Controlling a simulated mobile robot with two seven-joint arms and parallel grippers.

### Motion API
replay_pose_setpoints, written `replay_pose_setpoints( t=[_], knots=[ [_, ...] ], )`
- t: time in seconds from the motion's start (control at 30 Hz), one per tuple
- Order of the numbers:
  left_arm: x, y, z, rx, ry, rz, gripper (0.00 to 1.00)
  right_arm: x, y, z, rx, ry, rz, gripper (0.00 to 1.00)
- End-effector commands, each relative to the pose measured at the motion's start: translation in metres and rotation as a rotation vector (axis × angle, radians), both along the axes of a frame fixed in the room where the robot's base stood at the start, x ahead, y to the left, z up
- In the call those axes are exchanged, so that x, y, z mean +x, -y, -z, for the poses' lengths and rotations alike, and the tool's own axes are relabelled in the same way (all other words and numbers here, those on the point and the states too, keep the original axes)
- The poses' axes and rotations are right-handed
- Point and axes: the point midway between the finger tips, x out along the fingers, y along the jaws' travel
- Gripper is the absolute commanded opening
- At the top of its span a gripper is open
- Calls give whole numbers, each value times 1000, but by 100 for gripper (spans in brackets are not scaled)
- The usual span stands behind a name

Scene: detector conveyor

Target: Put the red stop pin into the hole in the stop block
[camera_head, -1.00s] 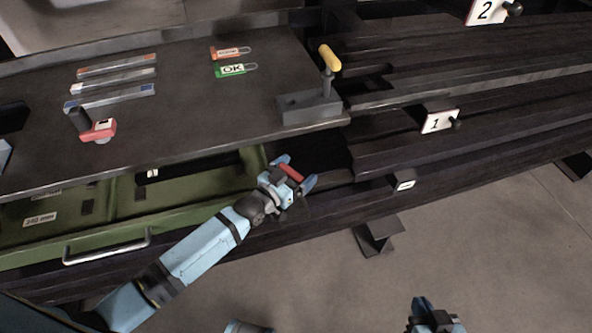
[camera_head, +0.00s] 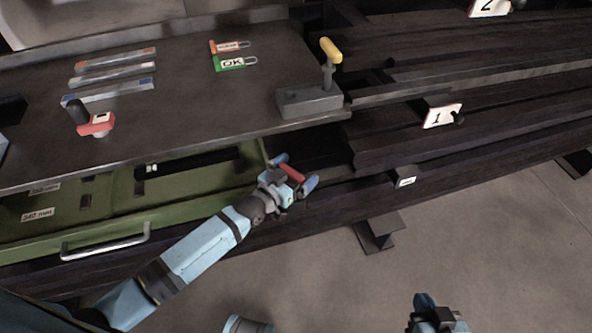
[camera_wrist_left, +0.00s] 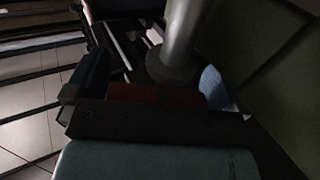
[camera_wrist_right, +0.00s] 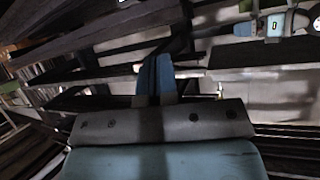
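The red stop pin (camera_head: 292,172) is between the fingers of my left gripper (camera_head: 295,173), in front of the bench's right front corner. In the left wrist view its red part (camera_wrist_left: 158,96) lies between the two blue fingers, with a grey shaft (camera_wrist_left: 186,35) and dark collar above. My left gripper is shut on it. A grey block (camera_head: 308,102) with a yellow-handled lever sits at the bench's right edge, above and behind this gripper. I cannot tell whether it is the stop block; no hole is visible. My right gripper (camera_wrist_right: 154,76) looks shut and empty, low in the head view (camera_head: 424,301).
A green drawer (camera_head: 190,190) stands open below the bench, beside my left arm. Dark rails with number plates 1 (camera_head: 441,115) and 2 (camera_head: 487,7) run right. The bench (camera_head: 185,115) holds metal strips, orange and green tags and a red device (camera_head: 97,125).

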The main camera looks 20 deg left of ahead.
Motion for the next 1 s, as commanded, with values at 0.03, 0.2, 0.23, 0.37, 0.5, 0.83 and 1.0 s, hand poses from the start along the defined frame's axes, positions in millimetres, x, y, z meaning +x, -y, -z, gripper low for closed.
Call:
replay_pose_setpoints(
  t=[0.03, 0.2, 0.23, 0.37, 0.5, 0.83, 1.0],
  knots=[
    [0, 0, 1, 0, 0, 0, 100, 0, 0, 3, -1, -1, -1, 0],
    [0, 0, 2, 0, -1, 0, 100, 1, 0, 3, 0, 0, -1, 0],
    [0, 0, 2, 0, -1, 0, 100, 1, -1, 2, 1, 0, 0, 0],
    [0, 0, 2, 0, -1, 0, 100, 2, -3, -1, 16, 5, -1, 0],
    [-26, -12, 1, 3, -4, 1, 100, 4, -7, -18, 30, 20, -10, 0],
    [-95, -46, 0, 2, -2, 1, 100, 1, -4, -17, 10, -3, -4, 0],
    [-117, -56, 0, 1, 0, 0, 100, 1, -1, -16, 3, -7, 0, 0]
  ],
)
